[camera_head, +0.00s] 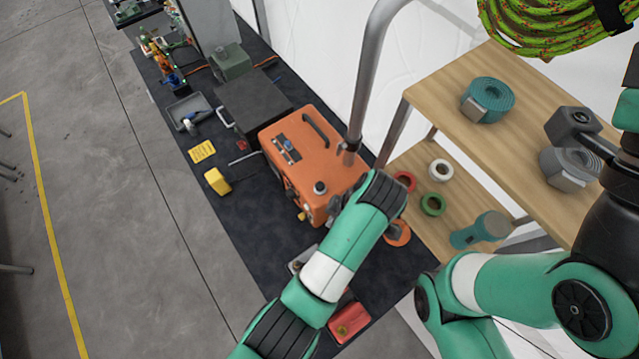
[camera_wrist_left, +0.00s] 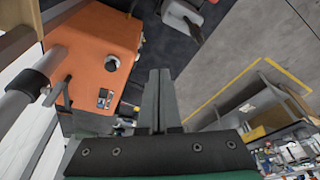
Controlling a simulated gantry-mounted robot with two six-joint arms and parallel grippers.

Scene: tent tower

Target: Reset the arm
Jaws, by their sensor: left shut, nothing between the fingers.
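My left arm (camera_head: 330,270) rises from the bottom middle of the head view. Its green and white links reach over the dark bench, and its end lies at the lower right of the orange case (camera_head: 310,160). The fingers cannot be made out in the head view. In the left wrist view my left gripper (camera_wrist_left: 159,78) is shut and empty, its two dark fingers together. The orange case also shows in that view (camera_wrist_left: 95,45), to the left of the fingers and apart from them. My right gripper is not seen; green arm links fill the lower right of the head view.
A metal pole (camera_head: 372,70) stands close beside the orange case. A wooden shelf (camera_head: 540,95) with tape rolls is at the right. The dark bench (camera_head: 215,225) holds a grey tray (camera_head: 188,110), a yellow block (camera_head: 217,181) and a red box (camera_head: 349,322).

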